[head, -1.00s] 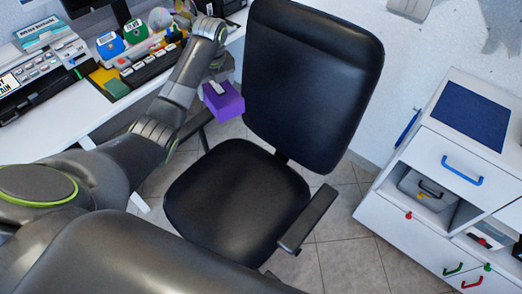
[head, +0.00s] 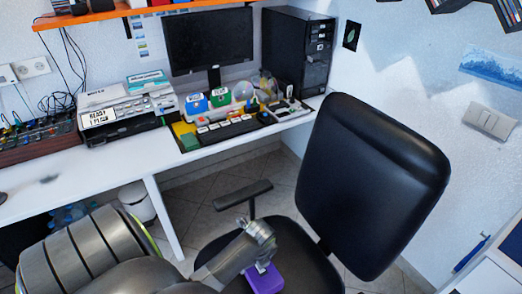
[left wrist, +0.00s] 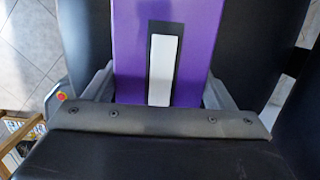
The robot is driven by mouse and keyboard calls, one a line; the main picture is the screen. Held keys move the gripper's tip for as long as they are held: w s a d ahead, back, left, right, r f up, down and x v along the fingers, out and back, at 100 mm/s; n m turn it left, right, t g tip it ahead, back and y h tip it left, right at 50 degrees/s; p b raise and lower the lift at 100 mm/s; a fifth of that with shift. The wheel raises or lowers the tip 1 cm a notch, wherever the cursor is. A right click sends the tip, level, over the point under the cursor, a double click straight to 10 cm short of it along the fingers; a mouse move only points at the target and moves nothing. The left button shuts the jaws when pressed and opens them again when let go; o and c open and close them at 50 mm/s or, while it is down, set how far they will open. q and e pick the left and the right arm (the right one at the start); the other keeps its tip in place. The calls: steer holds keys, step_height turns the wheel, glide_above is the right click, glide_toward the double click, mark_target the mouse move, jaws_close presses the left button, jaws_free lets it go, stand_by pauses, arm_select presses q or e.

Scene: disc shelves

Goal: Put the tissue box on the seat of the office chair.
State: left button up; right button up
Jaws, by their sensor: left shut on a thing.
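The tissue box (head: 265,279) is purple; in the left wrist view (left wrist: 198,50) its top shows a dark slot with a white strip. My left gripper (head: 262,266) is shut on the box, with one finger on each side of it in the left wrist view (left wrist: 160,92). In the head view the box appears over the black seat (head: 305,262) of the office chair (head: 375,190). I cannot tell whether the box touches the seat. My right gripper is not in view.
The chair's armrest (head: 243,195) stands left of the seat, beside the white desk (head: 75,185). A white cabinet (head: 490,278) is at the lower right.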

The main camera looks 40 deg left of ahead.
arm_select(q)
step_height(320, 180, down, 5)
steer(key=shift+f+b, duration=0.1)
steer(key=shift+b, duration=0.25)
steer(key=shift+f+b, duration=0.35)
steer(key=shift+f, duration=1.45)
steer(key=shift+f, duration=0.1)
steer(key=o, duration=1.1)
steer(key=shift+c, duration=0.2)
steer(key=r, duration=0.4)
steer(key=d+r+p, duration=0.1)
steer(key=r, duration=0.3)
steer(key=r+p, duration=0.1)
steer(key=r, duration=0.3)
steer(key=shift+s+d+r, duration=0.1)
steer(key=shift+s+d, duration=0.15)
steer(key=shift+d, duration=0.1)
